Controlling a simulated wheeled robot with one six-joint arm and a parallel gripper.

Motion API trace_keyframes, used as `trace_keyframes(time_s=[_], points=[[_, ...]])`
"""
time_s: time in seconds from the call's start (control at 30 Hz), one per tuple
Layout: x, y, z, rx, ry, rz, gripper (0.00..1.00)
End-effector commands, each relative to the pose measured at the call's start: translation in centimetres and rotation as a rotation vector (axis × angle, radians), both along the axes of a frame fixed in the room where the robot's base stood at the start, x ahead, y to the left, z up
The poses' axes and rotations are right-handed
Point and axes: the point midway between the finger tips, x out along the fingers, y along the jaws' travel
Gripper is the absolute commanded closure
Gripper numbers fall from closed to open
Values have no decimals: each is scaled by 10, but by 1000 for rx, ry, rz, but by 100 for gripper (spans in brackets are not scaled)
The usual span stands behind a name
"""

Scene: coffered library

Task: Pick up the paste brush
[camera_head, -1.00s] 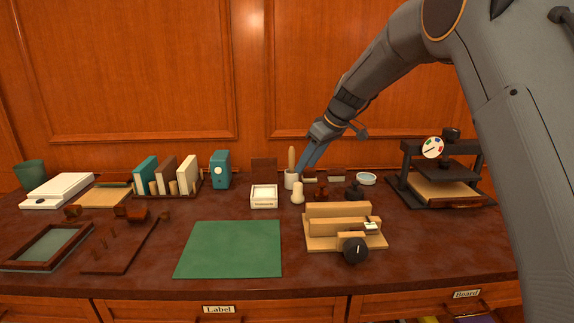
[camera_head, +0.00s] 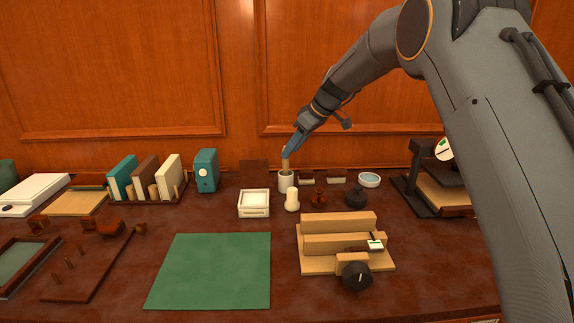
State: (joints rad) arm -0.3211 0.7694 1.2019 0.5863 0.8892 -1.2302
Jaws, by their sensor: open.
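The paste brush (camera_head: 286,166) stands upright in a small white pot (camera_head: 286,182) near the back of the bench, its wooden handle pointing up. The fingers cover the top of the handle. I cannot tell whether they touch it.
Small dark tools (camera_head: 318,198) and a pale blue dish (camera_head: 369,180) are to the right. A wooden jig (camera_head: 345,245) and green mat (camera_head: 213,270) lie nearer; the mat is clear.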

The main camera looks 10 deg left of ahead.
Motion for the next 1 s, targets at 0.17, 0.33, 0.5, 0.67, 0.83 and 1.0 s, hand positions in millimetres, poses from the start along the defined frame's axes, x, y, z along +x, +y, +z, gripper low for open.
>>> trace_keyframes(time_s=[0.17,0.33,0.5,0.67,0.83,1.0], points=[[0,16,-20,-2,3,2,60],[5,23,-35,0,1,-2,60],[7,24,-39,0,1,-3,60],[7,23,-39,0,0,-4,68],[7,23,-39,0,0,-4,97],[7,22,-38,0,0,-5,100]])
